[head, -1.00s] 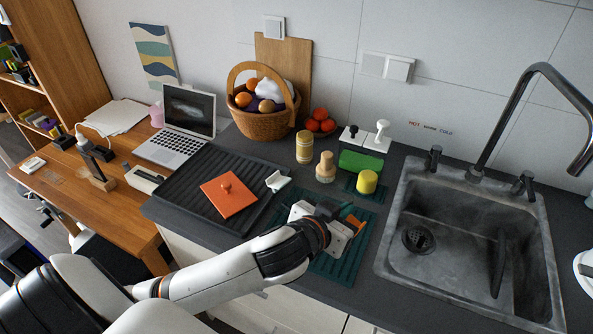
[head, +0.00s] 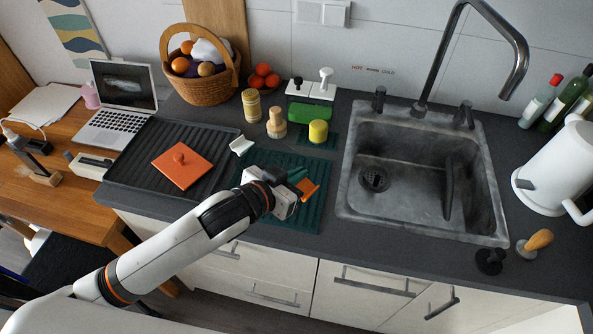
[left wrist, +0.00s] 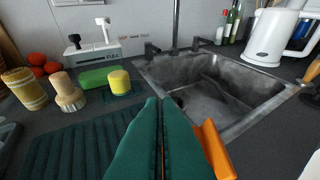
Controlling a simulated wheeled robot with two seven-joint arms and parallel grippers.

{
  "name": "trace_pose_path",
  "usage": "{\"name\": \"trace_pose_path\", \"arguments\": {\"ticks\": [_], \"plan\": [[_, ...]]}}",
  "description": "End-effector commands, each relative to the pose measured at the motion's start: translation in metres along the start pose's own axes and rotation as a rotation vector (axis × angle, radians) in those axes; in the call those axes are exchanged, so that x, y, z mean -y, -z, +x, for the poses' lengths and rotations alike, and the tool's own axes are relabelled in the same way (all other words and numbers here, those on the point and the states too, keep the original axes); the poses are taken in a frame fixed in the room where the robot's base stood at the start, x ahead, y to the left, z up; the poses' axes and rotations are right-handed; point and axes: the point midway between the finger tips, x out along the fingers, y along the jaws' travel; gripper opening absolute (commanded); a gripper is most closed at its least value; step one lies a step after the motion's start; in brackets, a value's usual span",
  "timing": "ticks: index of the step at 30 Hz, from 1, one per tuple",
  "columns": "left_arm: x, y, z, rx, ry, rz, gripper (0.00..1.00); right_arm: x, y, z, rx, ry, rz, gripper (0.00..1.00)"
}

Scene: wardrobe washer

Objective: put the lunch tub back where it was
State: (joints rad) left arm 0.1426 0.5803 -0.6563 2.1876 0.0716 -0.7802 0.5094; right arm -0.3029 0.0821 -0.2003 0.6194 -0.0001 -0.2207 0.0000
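I cannot surely tell which thing is the lunch tub. A low green box-like block (head: 311,113) lies in front of a white stand, and a yellow round piece (head: 318,132) stands on a small teal mat beside it. Both also show in the left wrist view, the green block (left wrist: 99,77) left of the yellow piece (left wrist: 120,82). My left gripper (head: 303,173) is over the ribbed teal mat (head: 295,218); its teal fingers (left wrist: 160,100) are together. An orange piece (head: 308,189) shows beside and under the fingers; whether they touch it is unclear. My right gripper is not in view.
The sink (head: 420,170) with a tall tap is right of the mat. A dark drying tray (head: 135,165) holding an orange lid (head: 183,167) is left. A fruit basket (head: 200,88) and wooden pieces stand behind. A white kettle (head: 555,170) stands far right.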

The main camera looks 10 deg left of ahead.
Motion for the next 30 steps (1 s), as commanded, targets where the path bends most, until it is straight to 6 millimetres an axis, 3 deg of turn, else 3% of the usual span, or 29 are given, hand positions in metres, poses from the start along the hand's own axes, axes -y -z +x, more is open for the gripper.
{"name": "trace_pose_path", "arguments": {"ticks": [18, 30], "plan": [[0.001, 0.059, 0.024, 0.000, 0.000, -0.001, 0.00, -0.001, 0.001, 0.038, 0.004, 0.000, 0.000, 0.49], [0.000, 0.068, 0.028, 0.000, -0.001, 0.001, 0.00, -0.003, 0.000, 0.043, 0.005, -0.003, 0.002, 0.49]]}}
